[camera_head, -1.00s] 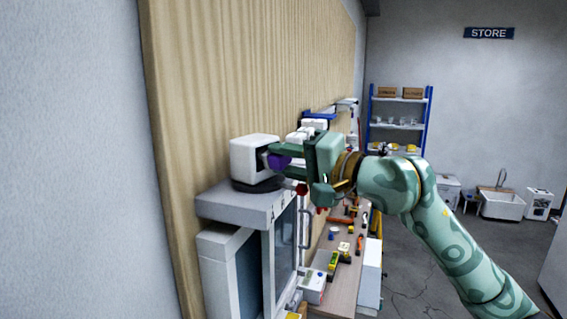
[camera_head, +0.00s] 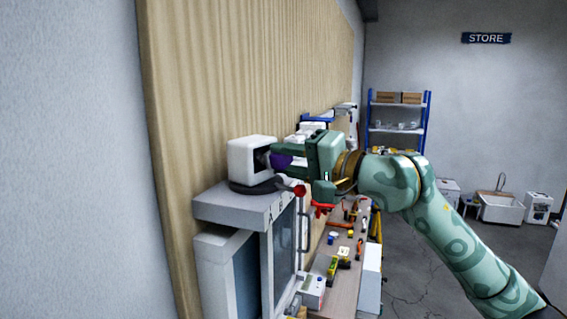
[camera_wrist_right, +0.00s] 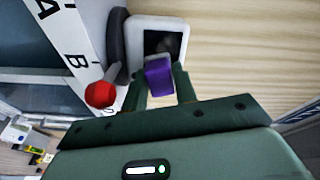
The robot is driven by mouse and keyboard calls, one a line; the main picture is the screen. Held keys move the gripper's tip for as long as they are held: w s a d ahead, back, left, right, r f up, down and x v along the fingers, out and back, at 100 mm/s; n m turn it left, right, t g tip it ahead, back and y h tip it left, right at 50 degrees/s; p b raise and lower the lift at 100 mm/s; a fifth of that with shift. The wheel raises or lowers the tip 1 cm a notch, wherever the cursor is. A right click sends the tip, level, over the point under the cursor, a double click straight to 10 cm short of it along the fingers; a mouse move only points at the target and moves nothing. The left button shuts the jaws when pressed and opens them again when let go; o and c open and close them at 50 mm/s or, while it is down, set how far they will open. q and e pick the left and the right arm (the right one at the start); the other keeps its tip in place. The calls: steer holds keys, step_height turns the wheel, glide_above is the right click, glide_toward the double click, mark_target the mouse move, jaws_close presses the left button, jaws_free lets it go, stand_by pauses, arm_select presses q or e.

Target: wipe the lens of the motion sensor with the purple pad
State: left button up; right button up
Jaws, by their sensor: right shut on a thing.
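The motion sensor (camera_head: 247,157) is a white box with a dark front face, standing on a round dark base on a grey shelf top. In the right wrist view the sensor's white frame (camera_wrist_right: 142,26) surrounds a black face with a dim round lens (camera_wrist_right: 165,46). My right gripper (camera_head: 279,159) is shut on the purple pad (camera_head: 284,161), just in front of that face. In the right wrist view the pad (camera_wrist_right: 158,78) sits between the fingers and overlaps the lower part of the face. I cannot tell whether it touches the lens. My left gripper is not in view.
A red knob (camera_head: 299,190) on a short stem sticks out beside the sensor's base, close below my gripper. The grey lettered ledge (camera_head: 228,208) carries the sensor. A ribbed wooden panel (camera_head: 225,80) rises behind. A bench (camera_head: 342,282) with tools lies below.

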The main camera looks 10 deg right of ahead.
steer(key=shift+s+a, duration=0.8)
steer(key=shift+a, duration=0.15)
steer(key=shift+w+d+b, duration=0.35)
steer(key=shift+w+d, duration=0.5)
steer(key=shift+d, duration=0.15)
steer(key=shift+s, duration=0.15)
steer(key=shift+s+d+b, duration=0.1)
steer(key=shift+s+b, duration=0.05)
steer(key=shift+b, duration=0.15)
steer(key=b+v, duration=0.3)
steer(key=v, duration=0.2)
steer(key=shift+f, duration=0.1)
steer(key=shift+s+d, duration=0.15)
steer(key=shift+s, duration=0.05)
